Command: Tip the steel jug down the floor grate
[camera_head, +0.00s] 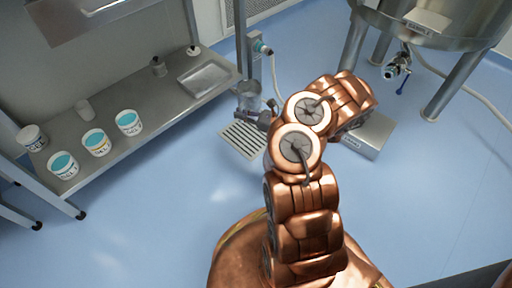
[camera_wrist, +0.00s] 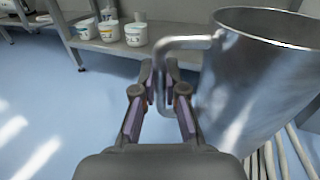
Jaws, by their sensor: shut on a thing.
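The steel jug (camera_wrist: 262,75) fills the right side of the wrist view, upright, with its handle toward my gripper. My gripper (camera_wrist: 163,95) is shut on the jug's handle. In the head view the jug (camera_head: 249,101) is small, and my gripper (camera_head: 262,121) beside it is partly hidden by my copper arm. The floor grate (camera_head: 241,138) lies in the blue floor just below the jug in that view. Its bars (camera_wrist: 285,155) show beneath the jug in the wrist view. The jug's inside contents cannot be seen.
A steel bench (camera_head: 140,92) at the left holds several white tubs (camera_head: 95,142) and a shallow tray (camera_head: 204,78). A steel tank on legs (camera_head: 435,22) stands at the upper right. A grey metal box (camera_head: 371,137) lies behind my arm. The floor left of my arm is clear.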

